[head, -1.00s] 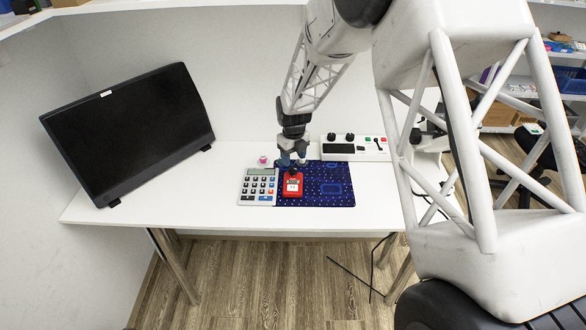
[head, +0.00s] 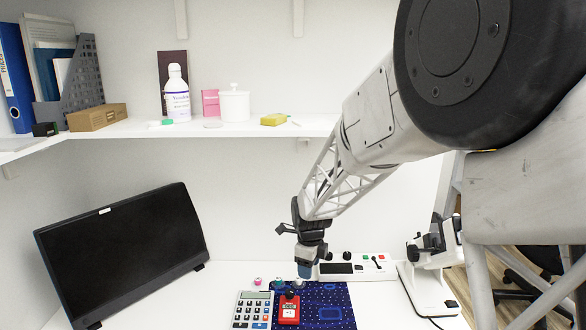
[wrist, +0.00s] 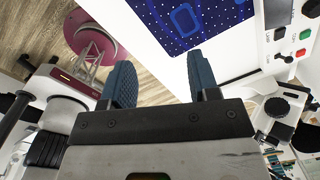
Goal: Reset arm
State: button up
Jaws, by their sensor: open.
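My gripper (head: 305,268) hangs above the back of the desk in the head view, near the blue patterned mat. In the wrist view my gripper (wrist: 160,82) shows two dark blue fingers spread apart with nothing between them. My arm comes in from the upper right of the head view. A red device (head: 289,309) lies on the left part of the blue mat (head: 335,298). The mat also shows at the top of the wrist view (wrist: 215,12).
A calculator (head: 252,309) lies left of the mat. A white control panel (head: 352,268) stands behind it, and a white microscope-like instrument (head: 430,275) at right. A black monitor (head: 125,250) stands at left. A shelf (head: 230,128) with a bottle (head: 177,95) and boxes runs above the desk.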

jog(key=s+d+r+n+t, duration=0.1)
jog(key=s+d+r+n, duration=0.35)
jog(key=s+r, duration=0.35)
jog(key=s+d+r+n, duration=0.4)
jog(key=s+r+n, duration=0.15)
jog(key=s, duration=0.35)
jog(key=s+d+r+n, duration=0.1)
jog(key=s+d+n, duration=0.1)
jog(key=s+n, duration=0.4)
jog(key=s+d+r+n+t, duration=0.1)
jog(key=s+d+n, duration=0.2)
jog(key=s, duration=1.2)
jog(key=n, duration=0.3)
jog(key=shift+s+d+n, duration=0.2)
jog(key=shift+n, duration=0.1)
